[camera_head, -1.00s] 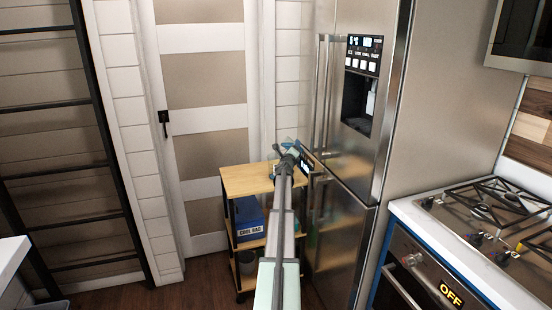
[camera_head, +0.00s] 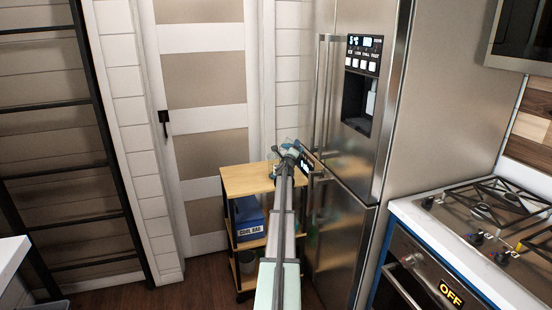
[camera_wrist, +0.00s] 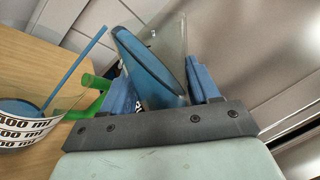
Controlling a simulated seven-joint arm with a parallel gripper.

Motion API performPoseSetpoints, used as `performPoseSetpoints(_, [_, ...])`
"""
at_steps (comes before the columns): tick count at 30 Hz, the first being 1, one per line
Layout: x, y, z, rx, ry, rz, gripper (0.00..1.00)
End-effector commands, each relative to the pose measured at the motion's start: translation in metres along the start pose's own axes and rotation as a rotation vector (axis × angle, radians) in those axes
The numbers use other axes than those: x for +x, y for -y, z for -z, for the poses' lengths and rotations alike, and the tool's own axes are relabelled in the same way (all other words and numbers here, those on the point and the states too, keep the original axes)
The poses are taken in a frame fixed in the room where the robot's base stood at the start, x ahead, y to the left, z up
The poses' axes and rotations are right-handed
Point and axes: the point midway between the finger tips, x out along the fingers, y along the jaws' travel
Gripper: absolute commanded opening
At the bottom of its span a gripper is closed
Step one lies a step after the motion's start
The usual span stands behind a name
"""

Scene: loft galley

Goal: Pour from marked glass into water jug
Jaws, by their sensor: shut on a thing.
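My gripper (camera_wrist: 165,98) is shut on a clear glass (camera_wrist: 172,38) with blue in it, seen tilted between the blue fingers in the wrist view. In the head view my gripper (camera_head: 290,150) is over the right side of the cart top, where the glass is too small to make out well. A clear container (camera_wrist: 25,130) printed with "00 ml" stands on the wooden top at the left of the wrist view, partly cut off, with blue inside. I cannot tell for sure whether it is the water jug. No stream of liquid is visible.
A blue rod (camera_wrist: 75,65) leans out of the printed container, and a green piece (camera_wrist: 95,92) shows beside it. The wooden cart (camera_head: 240,180) has a blue cool bag (camera_head: 249,220) below. The steel fridge (camera_head: 345,190) stands close at the right.

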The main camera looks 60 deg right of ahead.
Motion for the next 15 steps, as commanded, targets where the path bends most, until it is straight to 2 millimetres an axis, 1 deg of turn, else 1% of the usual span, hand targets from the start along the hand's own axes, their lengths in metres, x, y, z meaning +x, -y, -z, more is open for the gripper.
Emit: performPoseSetpoints(15, [-0.0002, -0.0011, 0.0011, -0.059, 0.008, 0.001, 0.26])
